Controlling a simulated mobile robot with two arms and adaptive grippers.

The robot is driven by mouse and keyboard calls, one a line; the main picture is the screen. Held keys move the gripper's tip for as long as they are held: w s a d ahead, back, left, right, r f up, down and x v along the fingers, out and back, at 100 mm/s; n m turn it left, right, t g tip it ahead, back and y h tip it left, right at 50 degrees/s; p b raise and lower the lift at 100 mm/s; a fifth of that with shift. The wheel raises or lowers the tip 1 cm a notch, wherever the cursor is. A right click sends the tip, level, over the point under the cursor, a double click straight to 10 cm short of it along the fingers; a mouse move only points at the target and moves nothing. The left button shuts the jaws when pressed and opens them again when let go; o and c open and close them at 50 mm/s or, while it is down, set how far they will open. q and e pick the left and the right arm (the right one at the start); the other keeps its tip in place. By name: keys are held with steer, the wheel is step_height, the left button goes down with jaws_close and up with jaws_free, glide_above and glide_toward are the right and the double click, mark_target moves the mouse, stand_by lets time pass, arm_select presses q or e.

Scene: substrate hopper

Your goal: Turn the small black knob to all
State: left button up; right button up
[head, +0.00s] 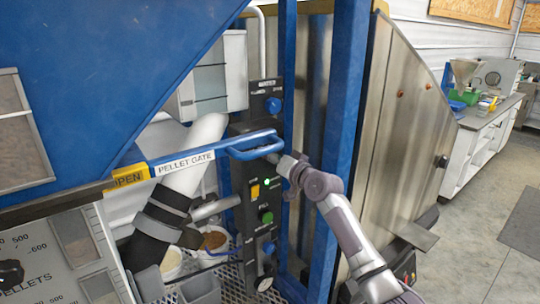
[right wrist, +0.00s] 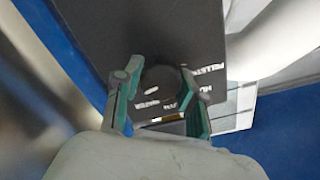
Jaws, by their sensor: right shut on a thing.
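The small black knob (right wrist: 163,84) shows in the right wrist view as a dark round shape on a dark panel, with white lettering around it. The lettering is too blurred and turned to read the setting. My right gripper (right wrist: 158,92) has its green-padded fingers on either side of the knob and is shut on it. In the head view, my right gripper (head: 279,161) reaches the upright control panel (head: 249,208) just below the blue handle. The knob is hidden there behind the gripper. My left gripper is not in view.
The blue pellet gate handle (head: 255,147) juts out just above my right gripper. A blue post (head: 343,130) stands close beside my right arm. The panel also bears a blue knob (head: 273,104), an orange switch (head: 255,191) and a green button (head: 267,217). Open floor lies right.

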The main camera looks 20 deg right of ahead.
steer(key=shift+f, duration=0.1)
stand_by(0.3)
steer(key=o, duration=1.2)
steer(key=shift+c, duration=0.2)
steer(key=v, duration=1.2)
